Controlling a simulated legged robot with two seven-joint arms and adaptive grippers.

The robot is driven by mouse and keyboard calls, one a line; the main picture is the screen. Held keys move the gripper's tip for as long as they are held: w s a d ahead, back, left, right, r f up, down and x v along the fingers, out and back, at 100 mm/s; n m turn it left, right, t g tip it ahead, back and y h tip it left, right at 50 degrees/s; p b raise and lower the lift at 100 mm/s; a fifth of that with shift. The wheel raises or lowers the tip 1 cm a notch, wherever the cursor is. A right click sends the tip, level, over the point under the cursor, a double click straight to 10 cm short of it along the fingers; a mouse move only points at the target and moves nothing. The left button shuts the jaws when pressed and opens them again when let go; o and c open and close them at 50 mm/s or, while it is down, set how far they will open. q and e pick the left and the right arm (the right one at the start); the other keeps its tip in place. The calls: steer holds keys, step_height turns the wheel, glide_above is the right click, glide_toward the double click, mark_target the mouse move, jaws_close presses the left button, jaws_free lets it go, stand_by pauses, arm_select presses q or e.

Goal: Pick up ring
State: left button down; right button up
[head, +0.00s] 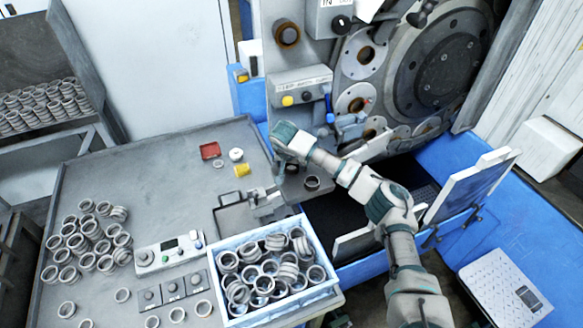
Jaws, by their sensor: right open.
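Many grey metal rings are in view. A pile of rings (268,268) fills a white and blue crate (235,322) at the table's front right. More loose rings (88,237) lie on the left of the grey table, some stacked. A single ring (312,183) sits on a grey ledge by the machine. My right arm reaches in from the lower right, and my right gripper (280,178) hangs near the table's right edge, left of that single ring. It is open, small and partly hidden by my wrist; I see no ring in it. My left gripper is out of view.
The grinder (440,65) stands at the back right. The table's middle is mostly clear.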

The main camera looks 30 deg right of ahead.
steer(key=c, duration=1.3)
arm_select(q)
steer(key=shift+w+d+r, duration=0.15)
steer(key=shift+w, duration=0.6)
arm_select(e)
steer(key=shift+c, duration=0.2)
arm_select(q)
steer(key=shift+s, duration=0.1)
arm_select(e)
steer(key=shift+r, duration=0.1)
